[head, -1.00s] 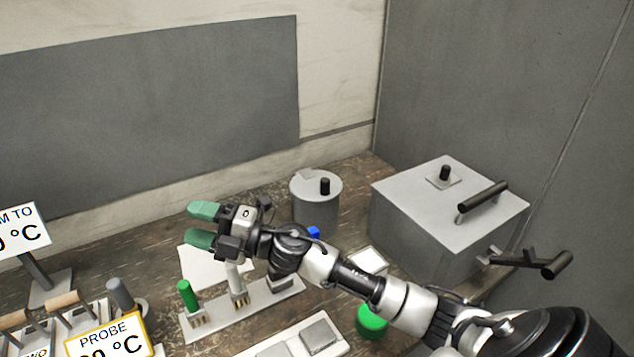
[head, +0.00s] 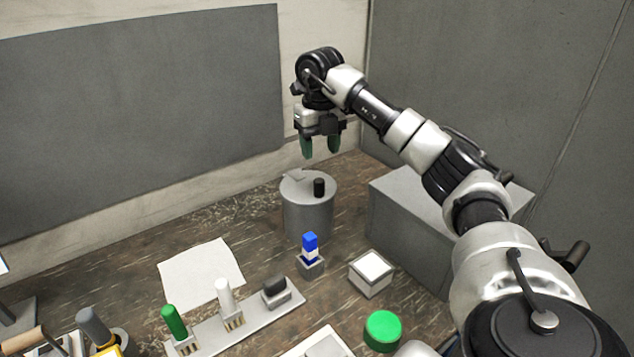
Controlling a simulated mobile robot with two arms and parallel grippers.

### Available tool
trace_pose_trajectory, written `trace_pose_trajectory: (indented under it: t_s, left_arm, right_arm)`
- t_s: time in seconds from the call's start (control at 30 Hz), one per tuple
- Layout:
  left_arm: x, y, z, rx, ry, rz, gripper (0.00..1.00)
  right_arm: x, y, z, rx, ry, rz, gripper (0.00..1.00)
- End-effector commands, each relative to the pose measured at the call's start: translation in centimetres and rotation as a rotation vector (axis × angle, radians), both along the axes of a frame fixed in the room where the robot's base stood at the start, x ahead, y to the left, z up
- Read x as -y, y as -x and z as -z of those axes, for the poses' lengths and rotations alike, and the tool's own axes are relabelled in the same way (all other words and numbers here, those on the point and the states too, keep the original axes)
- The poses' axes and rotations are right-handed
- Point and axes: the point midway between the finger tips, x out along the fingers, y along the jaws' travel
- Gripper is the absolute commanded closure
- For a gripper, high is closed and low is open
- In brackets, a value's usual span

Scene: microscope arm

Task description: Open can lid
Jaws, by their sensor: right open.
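The can (head: 308,214) is a grey cylinder standing upright at the back of the table. Its flat grey lid (head: 299,187) lies on top and carries a small black knob (head: 319,187). My right gripper (head: 320,149) hangs above the can, pointing down, with its green fingertips apart and nothing between them. A gap shows between the fingertips and the lid. My left gripper does not show.
A grey box (head: 402,215) stands right of the can, partly behind my right arm. A blue-topped vial (head: 310,247), a white-topped block (head: 371,272), a green round cap (head: 383,330) and a rack (head: 240,319) stand in front. A white sheet (head: 200,273) lies left.

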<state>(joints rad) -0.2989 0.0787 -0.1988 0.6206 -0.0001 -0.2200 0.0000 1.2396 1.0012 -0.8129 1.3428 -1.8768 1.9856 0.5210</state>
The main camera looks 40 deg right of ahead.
Motion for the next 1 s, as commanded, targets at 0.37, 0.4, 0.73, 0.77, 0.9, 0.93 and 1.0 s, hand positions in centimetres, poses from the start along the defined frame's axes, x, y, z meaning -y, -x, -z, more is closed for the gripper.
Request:
trace_pose_trajectory:
  t_s: [0.37, 0.4, 0.73, 0.77, 0.9, 0.93, 1.0]
  left_arm:
    - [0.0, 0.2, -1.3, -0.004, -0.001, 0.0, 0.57]
    - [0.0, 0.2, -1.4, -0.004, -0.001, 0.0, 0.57]
    - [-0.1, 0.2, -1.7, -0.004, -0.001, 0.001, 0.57]
    - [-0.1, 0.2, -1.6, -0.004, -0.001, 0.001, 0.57]
    - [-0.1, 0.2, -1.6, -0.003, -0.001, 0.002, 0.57]
    - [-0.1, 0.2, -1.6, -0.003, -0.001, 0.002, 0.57]
    - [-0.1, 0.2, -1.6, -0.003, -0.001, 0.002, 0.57]
  right_arm:
    - [-0.1, 0.1, 7.0, -0.002, -0.003, -0.004, 0.47]
    - [-0.1, 0.0, 7.5, -0.002, -0.004, -0.004, 0.47]
    - [-0.1, 0.0, 9.6, 0.002, -0.004, -0.004, 0.47]
    - [-0.1, 0.0, 9.6, 0.002, -0.004, -0.004, 0.47]
    - [-0.2, 0.0, 9.6, 0.002, -0.004, -0.005, 0.47]
    - [-0.2, 0.0, 9.6, 0.002, -0.004, -0.005, 0.5]
    - [-0.2, 0.0, 9.6, 0.002, -0.004, -0.005, 0.61]
